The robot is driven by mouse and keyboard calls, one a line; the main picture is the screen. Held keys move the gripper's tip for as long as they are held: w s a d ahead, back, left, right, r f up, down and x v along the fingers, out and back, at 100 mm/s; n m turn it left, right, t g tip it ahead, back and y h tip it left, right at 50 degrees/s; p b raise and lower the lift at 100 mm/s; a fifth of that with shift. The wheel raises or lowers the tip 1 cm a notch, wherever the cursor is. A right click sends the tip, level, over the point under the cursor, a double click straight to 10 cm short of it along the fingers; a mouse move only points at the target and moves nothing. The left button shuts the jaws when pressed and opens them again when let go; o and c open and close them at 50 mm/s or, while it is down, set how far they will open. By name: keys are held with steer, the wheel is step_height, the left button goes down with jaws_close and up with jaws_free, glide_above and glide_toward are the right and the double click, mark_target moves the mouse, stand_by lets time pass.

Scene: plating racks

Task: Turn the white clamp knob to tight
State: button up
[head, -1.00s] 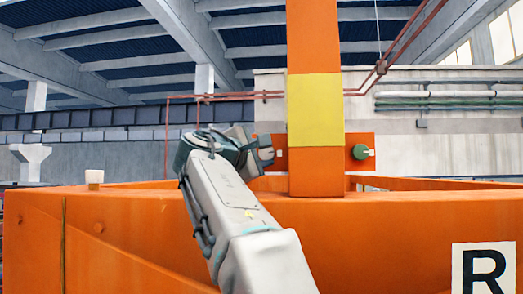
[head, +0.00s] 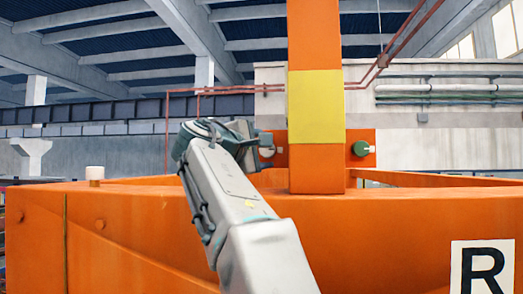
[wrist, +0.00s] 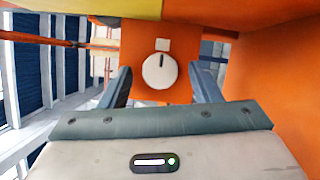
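The white clamp knob (wrist: 160,71) is round with a short dark pointer line near its top, on an orange plate with a small pale square tag just above it. In the head view the white knob (head: 267,151) shows partly, just past my gripper and left of the orange post. My gripper (wrist: 160,84) is open in the wrist view, one finger on each side of the knob in the picture. The fingers look apart from the knob, with nothing between them; the exact distance is unclear.
A green knob (head: 361,149) sits right of the orange post (head: 316,170) with its yellow band. An orange beam (head: 400,225) crosses the front, with a small white cylinder (head: 95,175) on its left. An orange wall (wrist: 265,85) stands right in the wrist view.

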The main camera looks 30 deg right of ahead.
steer(key=b+v, duration=0.3)
steer(key=v, duration=1.1)
steer(key=shift+b, duration=0.3)
